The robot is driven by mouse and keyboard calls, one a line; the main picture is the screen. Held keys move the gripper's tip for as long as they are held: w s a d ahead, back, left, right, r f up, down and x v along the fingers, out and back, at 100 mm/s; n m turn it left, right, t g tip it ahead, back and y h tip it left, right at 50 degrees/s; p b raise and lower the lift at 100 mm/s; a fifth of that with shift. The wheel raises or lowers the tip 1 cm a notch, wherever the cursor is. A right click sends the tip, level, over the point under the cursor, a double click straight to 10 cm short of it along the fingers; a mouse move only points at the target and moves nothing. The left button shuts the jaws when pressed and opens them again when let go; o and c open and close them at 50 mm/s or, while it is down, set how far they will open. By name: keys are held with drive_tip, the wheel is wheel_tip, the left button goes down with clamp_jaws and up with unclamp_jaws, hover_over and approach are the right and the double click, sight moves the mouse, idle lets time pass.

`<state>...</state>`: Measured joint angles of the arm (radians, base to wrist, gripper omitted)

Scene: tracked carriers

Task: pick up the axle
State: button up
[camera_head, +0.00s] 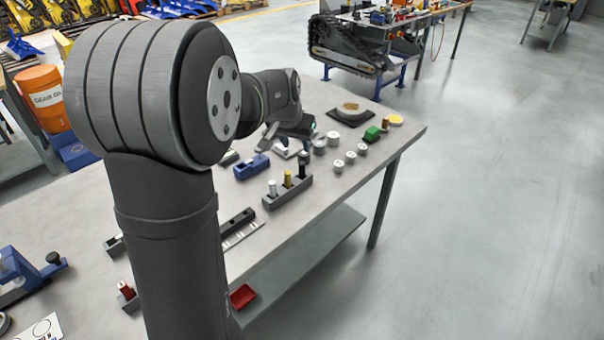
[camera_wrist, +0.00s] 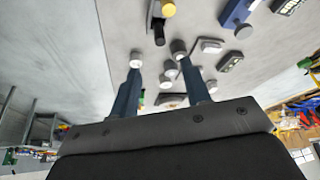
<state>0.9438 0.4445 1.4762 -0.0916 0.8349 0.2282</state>
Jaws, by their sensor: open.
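I cannot single out the axle for certain. A grey rack (camera_head: 268,204) near the table's front edge holds upright pegs: a pale one (camera_head: 272,188), a yellow one (camera_head: 287,179) and a dark one (camera_head: 303,166). The yellow peg also shows at the top of the wrist view (camera_wrist: 168,9). My gripper (camera_head: 296,146) is over the table just behind the rack, partly hidden by my own arm in the head view. In the wrist view its two dark blue fingers (camera_wrist: 158,70) are apart, and I see nothing clearly held between them.
Several grey round parts (camera_head: 351,157) stand right of the rack, near a green block (camera_head: 372,133) and a black plate (camera_head: 350,115). A blue block (camera_head: 252,167) lies left of the rack. A red tray (camera_head: 242,297) sits lower. A tracked carrier (camera_head: 345,48) stands beyond the table.

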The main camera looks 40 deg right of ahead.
sight(301, 164)
drive_tip(key=x, duration=1.3)
drive_tip(key=shift+a+f, duration=0.1)
drive_tip(key=shift+f, duration=0.15)
drive_tip(key=shift+c, duration=0.4)
clamp_jaws()
